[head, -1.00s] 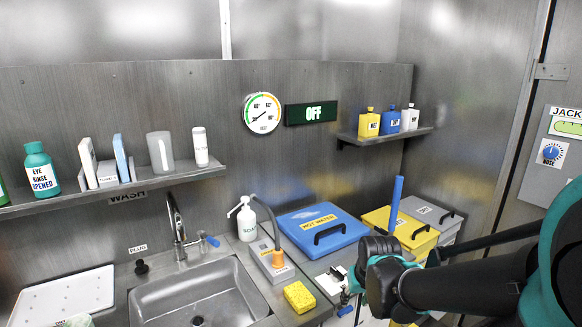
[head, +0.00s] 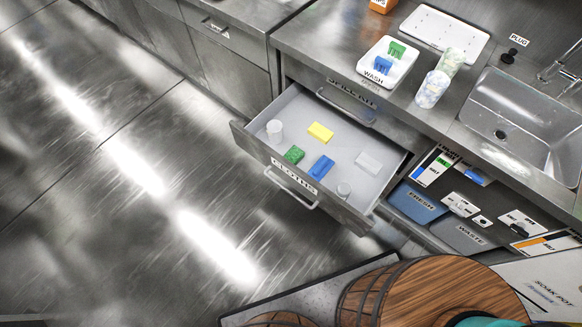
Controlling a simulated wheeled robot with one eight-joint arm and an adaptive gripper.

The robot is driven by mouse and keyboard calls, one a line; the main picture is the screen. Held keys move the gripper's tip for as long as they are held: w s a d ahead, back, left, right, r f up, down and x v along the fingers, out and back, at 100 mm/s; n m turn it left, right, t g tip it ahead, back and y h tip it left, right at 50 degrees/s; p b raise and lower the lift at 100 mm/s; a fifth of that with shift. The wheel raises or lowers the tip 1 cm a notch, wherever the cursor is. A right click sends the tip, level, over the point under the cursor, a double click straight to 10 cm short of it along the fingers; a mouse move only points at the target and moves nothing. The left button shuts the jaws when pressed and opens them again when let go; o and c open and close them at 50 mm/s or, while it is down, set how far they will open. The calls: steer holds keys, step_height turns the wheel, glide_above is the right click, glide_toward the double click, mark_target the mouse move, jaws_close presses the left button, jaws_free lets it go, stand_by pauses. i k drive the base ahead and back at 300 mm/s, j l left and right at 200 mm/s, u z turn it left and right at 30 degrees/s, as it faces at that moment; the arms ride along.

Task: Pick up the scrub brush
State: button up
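I cannot surely pick out a scrub brush. A small green item (head: 397,50) and a small blue item (head: 383,66) lie in a white tray marked WASH (head: 375,78) on the counter; they may be brushes, but are too small to tell. In the open drawer marked CLOTHS (head: 250,147) lie a yellow block (head: 320,132), a green block (head: 294,155), a blue block (head: 321,167) and a pale block (head: 368,163). My gripper is out of view; only a teal bit of my arm shows at the bottom edge.
The drawer juts out over the floor. Two patterned cups (head: 432,90) and a white board (head: 444,29) stand near the sink (head: 524,125). Wooden barrels (head: 420,290) fill the bottom right. FRESH (head: 417,203) and WASTE (head: 462,236) bins sit under the sink. Floor at left is clear.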

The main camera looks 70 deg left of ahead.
mark_target(323, 166)
steer(key=k+u, duration=0.15)
steer(key=u, duration=0.2)
steer(key=k+j+u, duration=0.15)
steer(key=u, duration=0.25)
steer(key=k+j+u, duration=0.15)
steer(key=u, duration=1.15)
steer(key=k+l, duration=0.15)
steer(key=l, duration=0.2)
steer(key=k+l+u, duration=0.1)
steer(key=l, duration=0.25)
steer(key=k+l, duration=0.15)
steer(key=l, duration=0.2)
steer(key=k+l+u, duration=0.1)
steer(key=l, duration=0.25)
steer(key=k+l, duration=0.2)
steer(key=l, duration=0.15)
steer(key=u, duration=0.05)
